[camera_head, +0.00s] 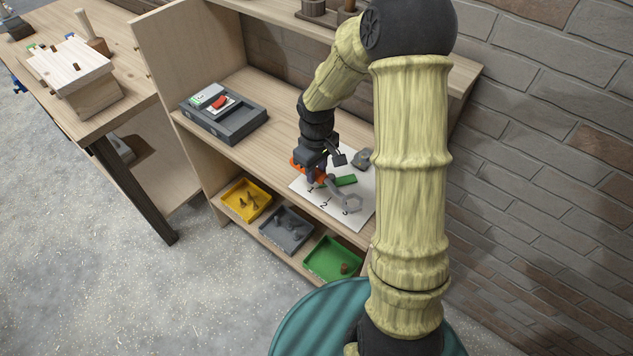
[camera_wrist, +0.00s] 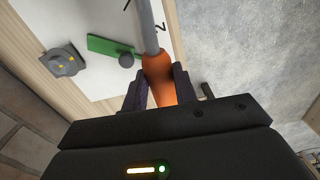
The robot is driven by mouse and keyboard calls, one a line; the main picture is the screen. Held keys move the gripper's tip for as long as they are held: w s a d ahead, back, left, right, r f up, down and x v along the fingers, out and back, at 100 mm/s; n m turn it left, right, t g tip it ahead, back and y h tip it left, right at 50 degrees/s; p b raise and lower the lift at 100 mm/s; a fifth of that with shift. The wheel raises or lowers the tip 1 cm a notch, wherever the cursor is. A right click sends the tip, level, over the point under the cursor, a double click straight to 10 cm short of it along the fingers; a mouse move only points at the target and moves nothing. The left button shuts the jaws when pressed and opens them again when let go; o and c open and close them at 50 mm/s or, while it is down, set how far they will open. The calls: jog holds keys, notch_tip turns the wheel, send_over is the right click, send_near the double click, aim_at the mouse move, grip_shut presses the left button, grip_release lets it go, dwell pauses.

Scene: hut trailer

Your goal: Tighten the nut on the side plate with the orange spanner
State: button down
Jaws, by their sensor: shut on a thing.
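The orange spanner has an orange handle (camera_wrist: 160,82) and a grey shaft (camera_wrist: 147,25). Its grey ring end (camera_head: 351,203) shows over the white numbered sheet (camera_head: 362,218) in the head view. My gripper (camera_wrist: 158,88) is shut on the orange handle, with one dark finger on each side. In the head view my gripper (camera_head: 313,174) is low over the shelf at the sheet's left part. I cannot tell whether the spanner touches the sheet. A pale wooden assembly (camera_head: 75,70) stands on the bench at left; I cannot make out a nut or side plate on it.
A dark grey tray (camera_head: 222,128) stands on the shelf. Yellow (camera_head: 235,203), grey (camera_head: 277,243) and green (camera_head: 318,268) bins sit below. An upright wooden panel (camera_head: 185,60) separates bench and shelf.

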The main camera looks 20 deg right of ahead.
notch_tip(320, 180, up, 2)
jog(key=shift+r, duration=0.2)
jog(key=shift+f, duration=0.1)
dwell(0.4)
